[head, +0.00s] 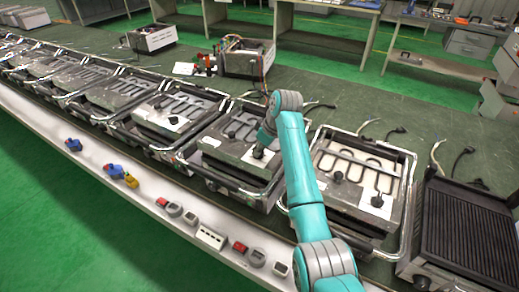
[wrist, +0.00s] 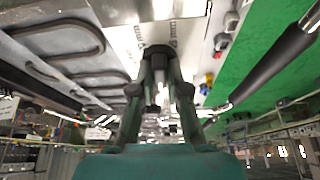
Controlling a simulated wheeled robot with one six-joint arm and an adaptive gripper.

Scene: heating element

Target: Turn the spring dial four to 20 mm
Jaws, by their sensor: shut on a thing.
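My gripper (head: 260,150) reaches down onto the front part of a grill unit (head: 222,160) in the middle of the row. In the wrist view, my gripper (wrist: 159,64) has its two fingers closing in on a dark round dial (wrist: 157,48) and is shut on it. The dial sits on a bright metal plate (wrist: 150,12) with small scale marks on both sides of it. The marks are too small to read, and the fingers hide most of the dial. I cannot read its number or setting.
More units line the left. The white front ledge (head: 110,175) carries switches and small blue and yellow parts. A chrome handle with a black grip (wrist: 270,65) lies right of my fingers.

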